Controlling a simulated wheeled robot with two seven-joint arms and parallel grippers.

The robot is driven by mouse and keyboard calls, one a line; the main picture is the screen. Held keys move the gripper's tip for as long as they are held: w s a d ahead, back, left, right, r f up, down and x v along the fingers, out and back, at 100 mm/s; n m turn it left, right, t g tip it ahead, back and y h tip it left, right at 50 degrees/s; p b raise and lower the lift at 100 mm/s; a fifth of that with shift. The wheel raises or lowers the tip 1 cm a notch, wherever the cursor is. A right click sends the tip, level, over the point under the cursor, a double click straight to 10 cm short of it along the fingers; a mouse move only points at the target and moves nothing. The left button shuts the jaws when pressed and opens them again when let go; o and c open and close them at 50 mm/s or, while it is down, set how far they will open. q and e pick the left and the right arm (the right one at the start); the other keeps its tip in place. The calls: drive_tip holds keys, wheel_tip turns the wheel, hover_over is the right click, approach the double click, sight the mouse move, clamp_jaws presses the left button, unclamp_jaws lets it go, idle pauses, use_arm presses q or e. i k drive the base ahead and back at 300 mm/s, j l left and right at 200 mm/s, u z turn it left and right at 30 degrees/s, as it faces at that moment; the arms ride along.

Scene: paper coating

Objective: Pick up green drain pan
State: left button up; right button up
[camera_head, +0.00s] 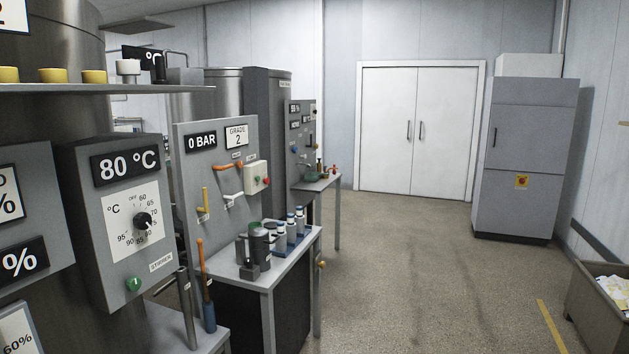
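A small green object (311,174) sits on the far small table (322,184) beside the grey panel, near the middle of the view. It is too small and partly hidden to tell for sure that it is the drain pan. A red item (334,170) stands at its right on the same table. Neither of my grippers shows in the view.
A nearer table (262,276) holds several bottles (291,224) and a dark jug-like device (260,244). Control panels and tanks line the left. A grey cabinet (522,160) and a bin (598,312) stand at right. The floor (420,270) between is clear.

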sight(318, 176)
drive_tip(key=i+l+z, duration=0.15)
drive_tip(key=i+z, duration=0.2)
drive_tip(key=i, duration=0.45)
drive_tip(key=i+z, duration=0.15)
drive_tip(key=i, duration=3.55)
